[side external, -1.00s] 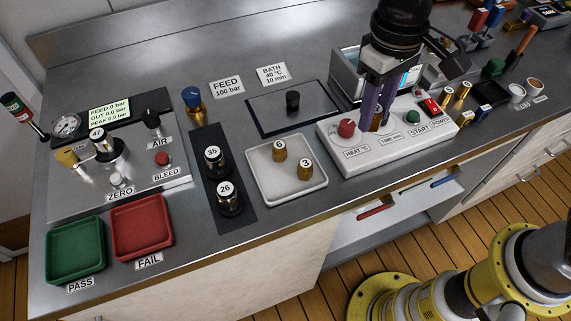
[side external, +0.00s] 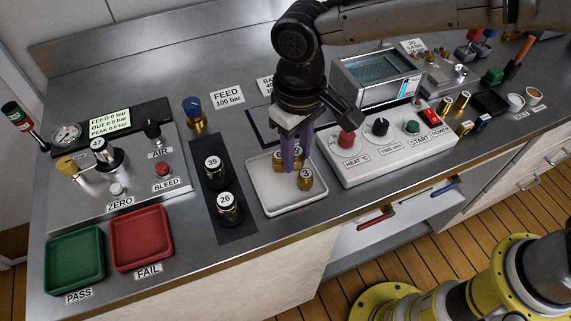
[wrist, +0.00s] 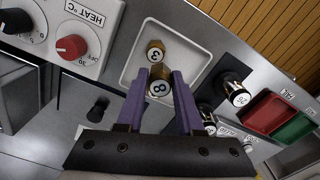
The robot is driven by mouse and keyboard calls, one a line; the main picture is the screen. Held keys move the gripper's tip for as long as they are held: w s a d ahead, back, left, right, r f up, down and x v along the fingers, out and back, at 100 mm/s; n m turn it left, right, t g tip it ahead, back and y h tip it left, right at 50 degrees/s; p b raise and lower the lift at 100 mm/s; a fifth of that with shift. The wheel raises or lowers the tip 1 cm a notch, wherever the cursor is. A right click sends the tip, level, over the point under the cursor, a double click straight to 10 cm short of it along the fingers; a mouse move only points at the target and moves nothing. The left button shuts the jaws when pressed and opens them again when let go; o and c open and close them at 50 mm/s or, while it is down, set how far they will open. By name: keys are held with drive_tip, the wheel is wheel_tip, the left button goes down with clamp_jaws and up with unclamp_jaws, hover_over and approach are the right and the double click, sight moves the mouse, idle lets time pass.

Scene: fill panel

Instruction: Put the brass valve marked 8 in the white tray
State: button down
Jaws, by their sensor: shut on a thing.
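My gripper (side external: 291,165) is over the white tray (side external: 285,205), its purple fingers shut on the brass valve marked 8 (wrist: 160,86). In the wrist view the valve sits between the fingertips (wrist: 160,74), its white 8 cap facing the camera, over the tray floor (wrist: 193,62). I cannot tell whether it touches the floor. The brass valve marked 3 (side external: 305,181) stands in the tray close beside it; it also shows in the wrist view (wrist: 155,51).
The heater panel (side external: 375,170) with red and black knobs stands just right of the tray. The tray's front part is bare.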

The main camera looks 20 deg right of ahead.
sight(286, 179)
drive_tip(key=shift+w+a+f, duration=0.35)
drive_tip(key=shift+f, duration=0.25)
drive_tip(key=shift+w+a+f, duration=0.3)
drive_tip(key=shift+f, duration=1.8)
drive_tip(key=shift+f, duration=0.1)
drive_tip(key=c, duration=0.5)
unclamp_jaws()
drive_tip(key=shift+c, duration=0.2)
wheel_tip(286, 179, up, 12)
